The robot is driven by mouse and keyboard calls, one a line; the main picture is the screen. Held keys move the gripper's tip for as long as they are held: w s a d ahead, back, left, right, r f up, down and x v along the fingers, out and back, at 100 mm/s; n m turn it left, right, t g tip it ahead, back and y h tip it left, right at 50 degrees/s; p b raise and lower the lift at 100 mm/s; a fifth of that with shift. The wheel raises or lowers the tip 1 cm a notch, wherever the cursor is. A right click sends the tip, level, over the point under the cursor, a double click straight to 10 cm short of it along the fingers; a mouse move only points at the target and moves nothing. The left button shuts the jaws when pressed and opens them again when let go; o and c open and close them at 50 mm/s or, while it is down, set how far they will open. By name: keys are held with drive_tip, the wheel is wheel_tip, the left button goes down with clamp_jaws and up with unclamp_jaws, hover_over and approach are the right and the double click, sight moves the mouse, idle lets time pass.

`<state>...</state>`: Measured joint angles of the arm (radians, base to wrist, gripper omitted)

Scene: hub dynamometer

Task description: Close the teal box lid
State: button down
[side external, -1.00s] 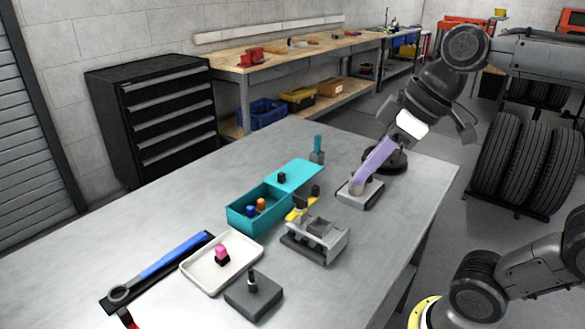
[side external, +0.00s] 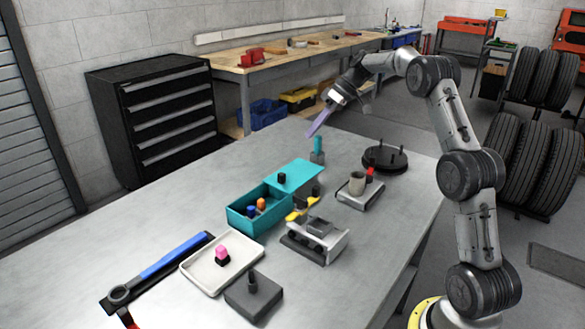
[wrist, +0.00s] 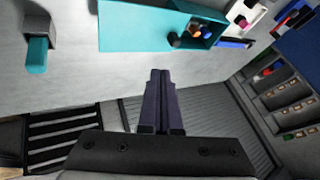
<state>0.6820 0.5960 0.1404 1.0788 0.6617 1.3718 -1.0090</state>
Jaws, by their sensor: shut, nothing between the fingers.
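The teal box (side external: 258,222) stands mid-table with its near part open; an orange piece (side external: 261,203) and a blue piece (side external: 251,210) show inside. Its teal lid (side external: 298,174) reaches out flat beyond the box's far end, with a dark knob (side external: 282,177) near the box. In the wrist view the lid (wrist: 135,30) is at the top, with the open box (wrist: 208,26) to its right. My gripper (side external: 310,135) is shut and empty, above the table beyond the lid's far end. Its purple fingers (wrist: 158,73) point toward the lid in the wrist view, apart from it.
A teal-handled tool in a grey holder (side external: 318,156) stands close by my gripper's tip. A grey fixture (side external: 316,243) with yellow parts is right of the box. A block with a cup (side external: 357,183) and a dark round base (side external: 385,159) stand farther right. A white tray (side external: 233,260) is in front.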

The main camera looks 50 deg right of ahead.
wheel_tip(320, 180, down, 3)
drive_tip(key=s+d, duration=0.1)
drive_tip(key=d, duration=0.1)
approach(292, 179)
drive_tip(key=shift+m, duration=0.4)
drive_tip(key=w+f, duration=0.1)
drive_tip(key=f, duration=0.1)
drive_tip(key=w+f, duration=0.2)
drive_tip(key=shift+w+a, duration=0.15)
drive_tip(key=shift+w, duration=0.15)
drive_tip(key=a, duration=0.3)
drive_tip(key=shift+w+f, duration=0.1)
drive_tip(key=shift+a, duration=0.55)
drive_tip(key=shift+a, duration=0.1)
drive_tip(key=a, duration=1.5)
drive_tip(key=shift+a, duration=0.35)
